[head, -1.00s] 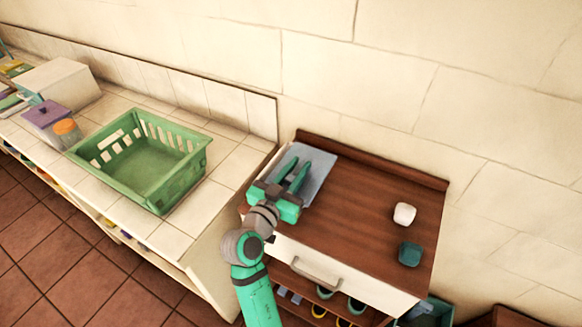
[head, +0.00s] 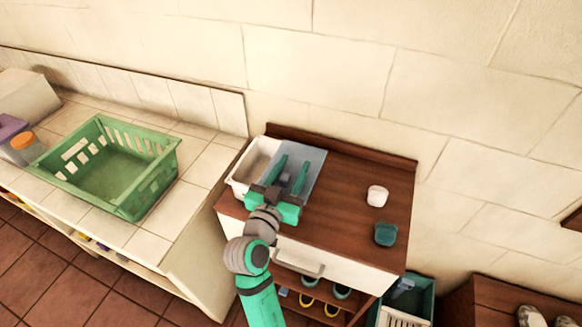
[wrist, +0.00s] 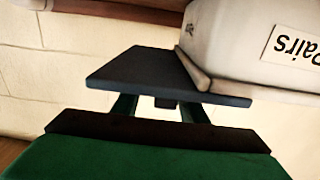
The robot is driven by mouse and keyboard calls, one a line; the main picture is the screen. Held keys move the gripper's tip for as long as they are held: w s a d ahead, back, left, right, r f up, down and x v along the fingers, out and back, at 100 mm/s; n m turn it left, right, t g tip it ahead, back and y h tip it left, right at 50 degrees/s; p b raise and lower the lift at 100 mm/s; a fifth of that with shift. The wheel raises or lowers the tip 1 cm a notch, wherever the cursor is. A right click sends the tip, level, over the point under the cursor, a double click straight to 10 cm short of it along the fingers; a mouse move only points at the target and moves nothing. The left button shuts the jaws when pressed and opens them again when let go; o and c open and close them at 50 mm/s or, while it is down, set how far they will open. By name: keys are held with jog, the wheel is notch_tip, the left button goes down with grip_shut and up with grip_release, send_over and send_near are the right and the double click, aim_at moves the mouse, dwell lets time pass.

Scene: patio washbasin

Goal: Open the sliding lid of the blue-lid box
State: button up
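The white box (head: 237,187) stands at the back left of the brown cabinet top. Its blue-grey lid (head: 316,163) is slid to the right, so the left part of the box is uncovered and the lid overhangs on the right. In the wrist view the lid (wrist: 170,80) is a dark slab, and the box (wrist: 240,45) appears upside down with a "Pairs" label. My green gripper (head: 288,177) is over the lid, its two fingers apart. A small dark tab (wrist: 165,103) shows between the fingers in the wrist view; contact is unclear. The fingertips are hidden behind the slab there.
A white object (head: 377,196) and a teal object (head: 386,234) sit on the right of the cabinet top (head: 345,205). A green basket (head: 150,190) stands on the tiled counter at left. The wall is close behind.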

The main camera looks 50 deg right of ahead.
jog(key=v, duration=1)
jog(key=shift+s+a, duration=0.2)
jog(key=shift+a, duration=0.15)
